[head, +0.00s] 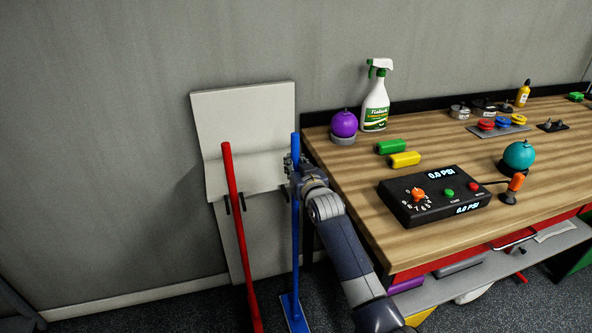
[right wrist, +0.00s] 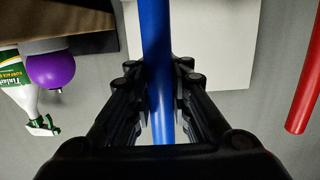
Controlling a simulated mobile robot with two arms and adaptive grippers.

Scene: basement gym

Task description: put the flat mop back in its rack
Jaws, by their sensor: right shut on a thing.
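The flat mop has a blue handle (head: 296,230) and a flat blue head (head: 294,313) low near the carpet; I cannot tell if the head touches it. My right gripper (head: 293,165) is shut on the upper handle, which stands nearly upright. In the right wrist view the blue handle (right wrist: 157,40) passes between the fingers (right wrist: 160,95). The rack is a pale board (head: 245,110) against the wall with dark prongs. The right prongs (head: 287,194) are beside the blue handle; whether it sits between them is unclear. My left gripper is out of view.
A red-handled tool (head: 235,210) stands at the rack's left prongs (head: 236,203). A wooden workbench (head: 345,190) is close on the right, with a purple ball (head: 344,124), spray bottle (head: 375,105) and pressure box (head: 435,196).

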